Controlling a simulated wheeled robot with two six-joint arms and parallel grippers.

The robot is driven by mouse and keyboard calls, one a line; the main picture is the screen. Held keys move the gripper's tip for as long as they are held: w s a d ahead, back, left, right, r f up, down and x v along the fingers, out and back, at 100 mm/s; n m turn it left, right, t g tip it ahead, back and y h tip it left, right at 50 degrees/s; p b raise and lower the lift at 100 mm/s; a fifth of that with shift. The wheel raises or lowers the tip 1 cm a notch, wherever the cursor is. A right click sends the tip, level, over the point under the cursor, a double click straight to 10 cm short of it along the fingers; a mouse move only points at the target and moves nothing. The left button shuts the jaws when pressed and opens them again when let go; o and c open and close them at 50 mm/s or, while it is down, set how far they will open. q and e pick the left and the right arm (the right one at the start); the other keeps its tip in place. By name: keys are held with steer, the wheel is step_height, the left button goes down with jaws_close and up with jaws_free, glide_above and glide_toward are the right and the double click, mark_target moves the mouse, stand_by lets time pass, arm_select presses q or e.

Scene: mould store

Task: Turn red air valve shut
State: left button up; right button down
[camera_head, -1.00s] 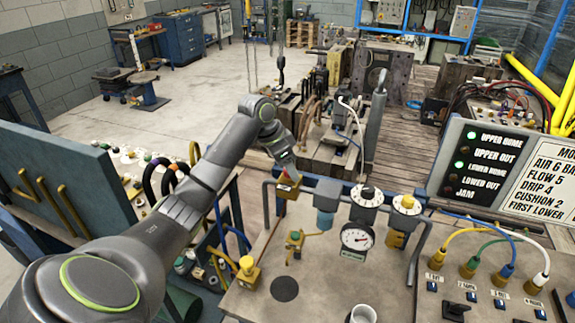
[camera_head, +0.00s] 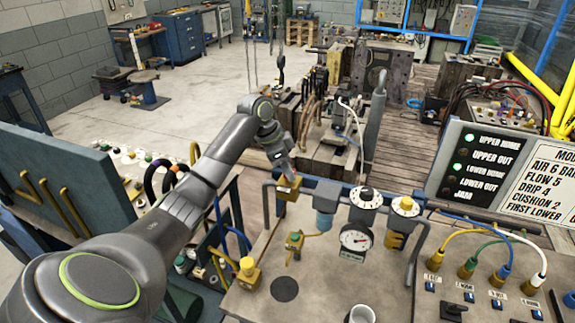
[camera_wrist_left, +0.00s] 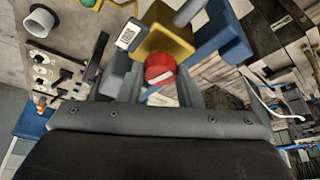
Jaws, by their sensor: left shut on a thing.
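The red air valve has a brass-yellow body (camera_head: 287,190) on the pipe at the left end of the bench's air line. In the left wrist view its round red knob (camera_wrist_left: 160,68) sits in front of the yellow body (camera_wrist_left: 165,32), and a white tag (camera_wrist_left: 128,35) is beside it. My left gripper (camera_head: 285,172) reaches down to the valve from the upper left and is shut on the red knob. The gripper hides most of the knob in the head view. My right gripper is not in view.
Right of the valve stand a blue-grey filter (camera_head: 325,215), two white-topped dials and a round gauge (camera_head: 356,238). A white cup (camera_head: 361,314) stands at the bench's front. The lamp panel (camera_head: 482,165) shows two green lamps. Hoses and cables cross the right side.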

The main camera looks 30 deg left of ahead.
arm_select(q)
steer(key=shift+w+r+m+h, duration=0.15)
steer(key=shift+m+h, duration=0.15)
steer(key=shift+m, duration=0.7)
steer(key=shift+m+g, duration=0.6)
steer(key=shift+m, duration=0.3)
steer(key=m+g, duration=0.1)
steer(key=m, duration=0.2)
steer(key=shift+w+m+h, duration=0.1)
steer(key=shift+m+h, duration=0.2)
steer(key=shift+h, duration=0.1)
steer(key=shift+m+g, duration=0.5)
steer(key=shift+m, duration=0.4)
steer(key=m+g+p, duration=0.1)
steer(key=m, duration=0.2)
steer(key=shift+w+r+p, duration=0.1)
steer(key=shift+r+p, duration=0.05)
steer(key=shift+p, duration=0.15)
steer(key=shift+m+g+y+p, duration=0.4)
steer(key=shift+m+g+p, duration=0.3)
steer(key=shift+m, duration=0.9)
steer(key=shift+w+f, duration=0.1)
steer(key=shift+f, duration=0.1)
steer(key=o, duration=1)
steer(key=shift+c, duration=0.2)
